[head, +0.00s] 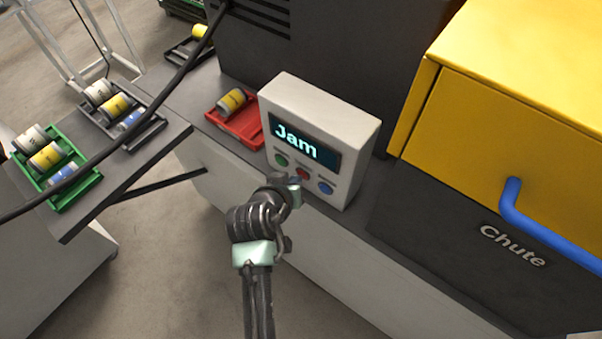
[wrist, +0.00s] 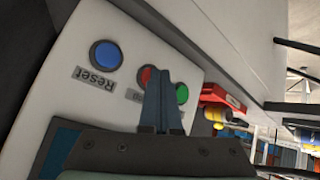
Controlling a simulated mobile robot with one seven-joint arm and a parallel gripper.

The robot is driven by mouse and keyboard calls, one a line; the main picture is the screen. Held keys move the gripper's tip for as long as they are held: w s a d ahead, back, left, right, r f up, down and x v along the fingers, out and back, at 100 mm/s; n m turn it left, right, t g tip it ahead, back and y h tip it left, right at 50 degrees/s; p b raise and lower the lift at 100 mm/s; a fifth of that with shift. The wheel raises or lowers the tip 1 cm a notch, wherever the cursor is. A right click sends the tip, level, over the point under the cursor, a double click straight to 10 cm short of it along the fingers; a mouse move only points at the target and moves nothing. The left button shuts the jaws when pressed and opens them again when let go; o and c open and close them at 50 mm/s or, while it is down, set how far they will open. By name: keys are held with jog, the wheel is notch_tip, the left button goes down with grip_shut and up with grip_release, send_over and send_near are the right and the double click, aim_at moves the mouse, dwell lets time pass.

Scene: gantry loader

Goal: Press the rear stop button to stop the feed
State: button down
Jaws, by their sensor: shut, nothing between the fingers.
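A pale control box (head: 325,117) stands on the grey machine ledge, its screen (head: 304,144) reading "Jam". Below the screen are a green button (head: 281,160), a red button (head: 303,174) and a blue button (head: 326,188). In the wrist view the blue button (wrist: 106,56) is labelled "Reset". The red button (wrist: 148,76) is partly covered by my fingers, and its label is mostly hidden. The green button (wrist: 182,94) shows just right of them. My gripper (head: 296,186) is shut and empty, in front of the red button; its fingertips (wrist: 164,84) overlap it. I cannot tell whether they touch.
A red tray (head: 238,135) with a yellow can sits left of the box. Green (head: 83,186) and dark (head: 150,135) trays of cans stand on the left shelf. A yellow chute cover (head: 480,120) with a blue handle (head: 512,205) is at right. A black cable crosses the left.

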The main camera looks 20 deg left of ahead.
jog(key=shift+s, duration=0.1)
jog(key=shift+s+a+p, duration=0.25)
jog(key=shift+s+p, duration=0.1)
jog(key=shift+s, duration=0.3)
jog(key=s, duration=0.1)
jog(key=s+a+p, duration=0.1)
jog(key=s, duration=0.2)
jog(key=shift+s+a, duration=0.35)
jog(key=shift+a, duration=0.05)
dwell(0.9)
